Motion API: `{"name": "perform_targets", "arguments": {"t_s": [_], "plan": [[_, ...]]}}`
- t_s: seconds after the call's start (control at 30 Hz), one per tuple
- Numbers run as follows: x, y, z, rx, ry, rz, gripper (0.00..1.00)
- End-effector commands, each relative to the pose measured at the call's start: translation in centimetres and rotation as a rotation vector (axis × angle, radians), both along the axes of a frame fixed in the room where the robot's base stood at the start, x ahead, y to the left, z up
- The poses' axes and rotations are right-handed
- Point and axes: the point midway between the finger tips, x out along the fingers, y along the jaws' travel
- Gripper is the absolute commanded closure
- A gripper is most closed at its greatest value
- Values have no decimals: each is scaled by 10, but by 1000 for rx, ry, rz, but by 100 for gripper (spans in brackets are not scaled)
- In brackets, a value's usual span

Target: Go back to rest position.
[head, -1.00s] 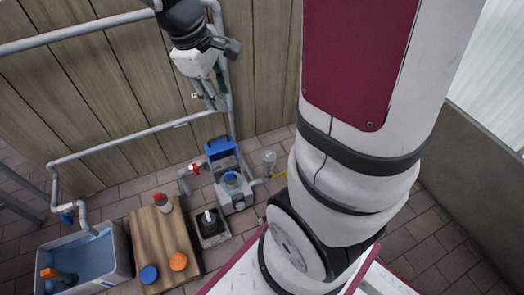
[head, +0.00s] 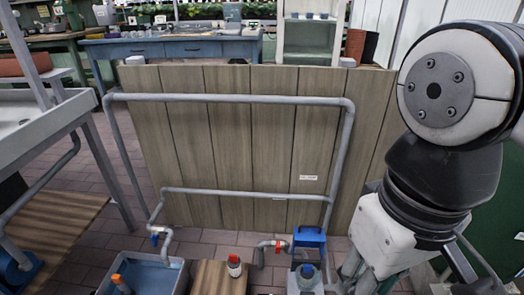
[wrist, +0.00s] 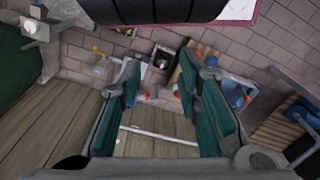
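My gripper (head: 412,276) hangs at the lower right of the head view, in front of the right end of the wooden panel. Its fingertips are partly cut off by the frame's bottom there. In the wrist view my gripper (wrist: 160,74) shows its two green-padded fingers spread wide apart. Nothing is held between them; the floor, panel and pipe show through the gap.
The wooden panel (head: 232,130) carries grey pipes (head: 240,98). In front stand a water tub (head: 150,276), a wooden board (head: 213,281) with a red-capped jar (head: 234,266), and a blue-topped device (head: 308,238). A sink table (head: 40,115) stands left.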

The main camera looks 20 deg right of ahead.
Motion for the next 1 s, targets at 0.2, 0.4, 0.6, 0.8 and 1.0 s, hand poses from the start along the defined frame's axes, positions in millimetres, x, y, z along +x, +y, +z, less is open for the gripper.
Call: {"name": "perform_targets", "arguments": {"t_s": [0.2,0.4,0.6,0.8,1.0], "plan": [[1,0,0,-1,-1,1,69],[1,0,0,-1,-2,1,69],[1,0,0,-1,-2,1,69],[4,-1,20,-2,-18,3,69],[11,-1,51,-3,-50,6,69]]}}
